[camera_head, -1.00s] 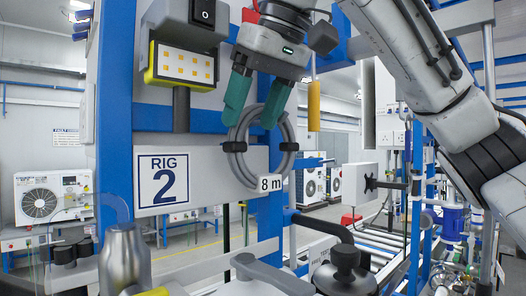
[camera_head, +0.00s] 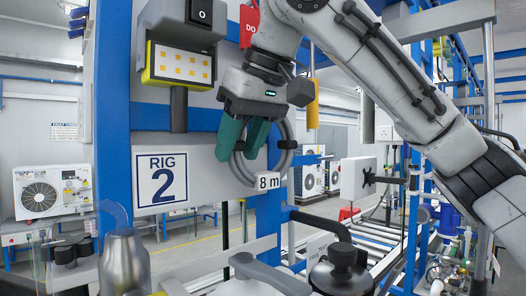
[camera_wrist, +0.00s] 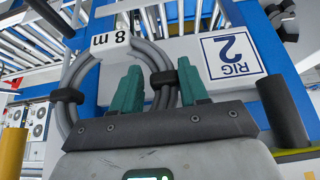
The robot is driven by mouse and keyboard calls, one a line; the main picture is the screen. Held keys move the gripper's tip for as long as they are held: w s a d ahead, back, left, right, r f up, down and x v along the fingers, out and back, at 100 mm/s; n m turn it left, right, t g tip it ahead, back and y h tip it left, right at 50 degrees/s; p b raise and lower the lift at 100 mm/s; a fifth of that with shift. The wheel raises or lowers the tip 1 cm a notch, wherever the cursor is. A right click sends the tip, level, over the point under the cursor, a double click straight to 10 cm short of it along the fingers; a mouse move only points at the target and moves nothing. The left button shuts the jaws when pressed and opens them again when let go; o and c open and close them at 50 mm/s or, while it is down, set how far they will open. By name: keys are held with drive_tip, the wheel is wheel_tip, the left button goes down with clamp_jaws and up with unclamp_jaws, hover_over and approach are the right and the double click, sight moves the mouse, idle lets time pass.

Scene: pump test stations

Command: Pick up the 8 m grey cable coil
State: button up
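The 8 m grey cable coil (camera_head: 286,153) hangs in front of the white panel beside the RIG 2 sign. Black ties bind it, and a white "8 m" tag (camera_head: 268,181) is at its bottom. My gripper (camera_head: 239,150) is at the coil's left side, its green fingers apart and pointing down over it. In the wrist view, the coil (camera_wrist: 75,82) has its bundled strands and one black tie between the open fingers (camera_wrist: 160,88). I cannot tell whether either finger touches the cable. The fingers hide part of the coil in the head view.
The RIG 2 sign (camera_head: 162,180) is left of the coil. A yellow-framed lamp (camera_head: 180,66) on a dark post stands close to the gripper's left. A yellow cylinder (camera_head: 312,103) hangs to the right. A metal flask (camera_head: 124,262) and a black-handled pot (camera_head: 342,272) stand below.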

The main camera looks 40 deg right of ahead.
clamp_jaws()
idle(0.5)
